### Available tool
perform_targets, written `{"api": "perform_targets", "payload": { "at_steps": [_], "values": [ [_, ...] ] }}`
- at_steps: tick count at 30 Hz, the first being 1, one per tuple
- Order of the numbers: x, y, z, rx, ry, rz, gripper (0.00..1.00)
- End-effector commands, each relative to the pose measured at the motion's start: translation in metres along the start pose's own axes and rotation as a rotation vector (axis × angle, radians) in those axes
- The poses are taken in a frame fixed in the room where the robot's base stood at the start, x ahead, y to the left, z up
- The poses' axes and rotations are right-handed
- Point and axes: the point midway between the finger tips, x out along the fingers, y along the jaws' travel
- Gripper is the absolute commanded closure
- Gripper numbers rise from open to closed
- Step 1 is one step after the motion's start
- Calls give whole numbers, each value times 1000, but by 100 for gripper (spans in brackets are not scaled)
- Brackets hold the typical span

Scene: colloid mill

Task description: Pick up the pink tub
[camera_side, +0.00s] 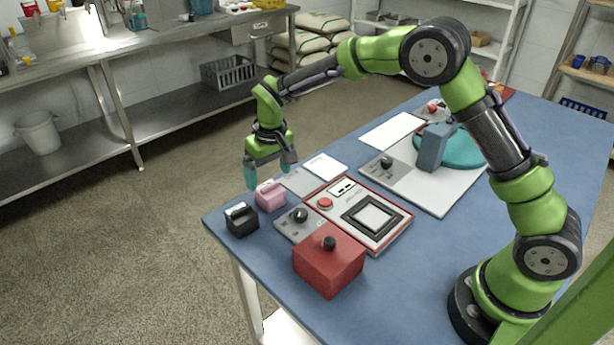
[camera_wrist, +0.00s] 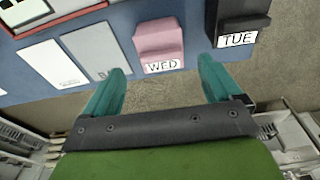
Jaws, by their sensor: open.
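The pink tub (camera_side: 270,194) stands on the blue table near its far left corner, beside a black tub. In the wrist view the pink tub (camera_wrist: 159,42) carries a white label reading WED and lies beyond the fingertips, roughly between their lines. My gripper (camera_side: 270,176) is open and empty, above and near the pink tub. Its two teal fingers (camera_wrist: 163,80) are spread apart in the wrist view. I see no contact between the fingers and the tub.
The black tub (camera_wrist: 240,22), labelled TUE, is close on one side. Flat pale cards (camera_side: 326,166) lie on the other. A panel with a red button (camera_side: 325,203) and a red box with a black knob (camera_side: 328,265) stand nearby. The table edge (camera_side: 222,232) is close.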

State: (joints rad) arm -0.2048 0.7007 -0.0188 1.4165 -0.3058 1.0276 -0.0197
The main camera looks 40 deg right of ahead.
Motion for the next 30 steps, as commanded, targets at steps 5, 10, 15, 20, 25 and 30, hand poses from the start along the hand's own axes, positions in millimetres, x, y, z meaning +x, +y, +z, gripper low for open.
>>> {"api": "perform_targets", "payload": {
  "at_steps": [5,10,15,20,25,30],
  "values": [
    [12,0,1,0,-1,-1,8],
    [36,-2,5,0,-5,0,8],
    [56,-2,5,1,-2,-1,8],
    [61,-2,5,1,1,-1,8],
    [60,-2,5,1,1,-1,13],
    [60,-2,5,1,0,-1,39]
  ]
}}
